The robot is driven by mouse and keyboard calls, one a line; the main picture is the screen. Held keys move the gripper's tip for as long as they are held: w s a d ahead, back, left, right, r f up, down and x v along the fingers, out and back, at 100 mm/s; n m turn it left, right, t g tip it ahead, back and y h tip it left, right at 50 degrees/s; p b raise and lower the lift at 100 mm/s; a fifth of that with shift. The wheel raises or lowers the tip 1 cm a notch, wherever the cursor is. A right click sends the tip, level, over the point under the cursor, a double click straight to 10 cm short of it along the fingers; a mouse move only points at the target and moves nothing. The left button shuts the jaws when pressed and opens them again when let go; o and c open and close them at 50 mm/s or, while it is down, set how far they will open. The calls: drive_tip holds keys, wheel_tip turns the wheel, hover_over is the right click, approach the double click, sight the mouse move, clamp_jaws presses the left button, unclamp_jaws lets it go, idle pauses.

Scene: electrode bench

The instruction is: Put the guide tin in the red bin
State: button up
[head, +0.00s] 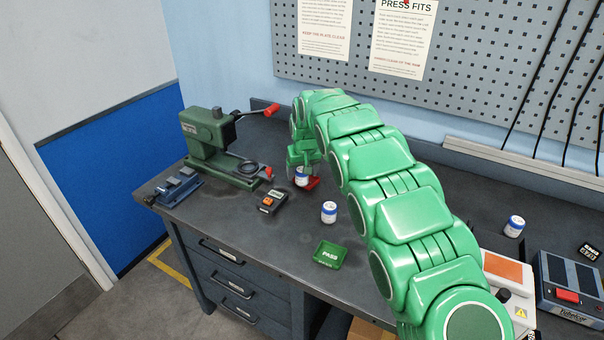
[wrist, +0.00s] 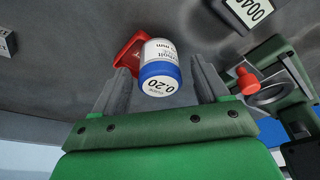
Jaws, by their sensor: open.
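A white tin with a blue band (head: 302,176) is at my gripper, at the back of the bench. In the wrist view this tin (wrist: 160,68) shows "0.20" and lies between my open fingers (wrist: 160,78), with a visible gap on the right side. The small red bin (head: 313,183) is right beside or under the tin, and also shows behind it in the wrist view (wrist: 126,58). I cannot tell whether the tin stands in it. Similar tins stand mid-bench (head: 328,212) and at the right (head: 515,227).
A green PASS tray (head: 328,254) lies near the front edge. A green press (head: 215,145) with a red-knobbed lever, a blue vise (head: 174,187) and a small meter (head: 268,202) stand left. Devices (head: 570,285) stand at the right. A pegboard (head: 460,75) is behind.

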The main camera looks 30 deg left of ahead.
drive_tip(key=v, duration=1.1)
drive_tip(key=d+r+m+h, duration=0.1)
drive_tip(key=d+r, duration=0.2)
drive_tip(key=d, duration=0.6)
drive_tip(key=d+r+m+h, duration=0.1)
drive_tip(key=d+r+m, duration=0.15)
drive_tip(key=d, duration=0.65)
drive_tip(key=s+d+r+m, duration=0.1)
drive_tip(key=s+d, duration=0.2)
drive_tip(key=d, duration=0.3)
drive_tip(key=s+d+r+g, duration=0.1)
drive_tip(key=s+d+r, duration=0.1)
drive_tip(key=s+d, duration=0.35)
drive_tip(key=s+d+r+m, duration=0.1)
drive_tip(key=s+d, duration=0.1)
drive_tip(key=d, duration=0.5)
drive_tip(key=s+d+m+g, duration=0.1)
drive_tip(key=s+d+m, duration=0.1)
drive_tip(key=s+d, duration=1.2)
drive_tip(key=s+d+f+g, duration=0.1)
drive_tip(key=s+f, duration=0.1)
drive_tip(key=s, duration=0.8)
drive_tip(key=s+d+f+m+g, duration=0.1)
drive_tip(key=s+d+f, duration=0.1)
drive_tip(key=s, duration=0.8)
drive_tip(key=shift+f, duration=0.85)
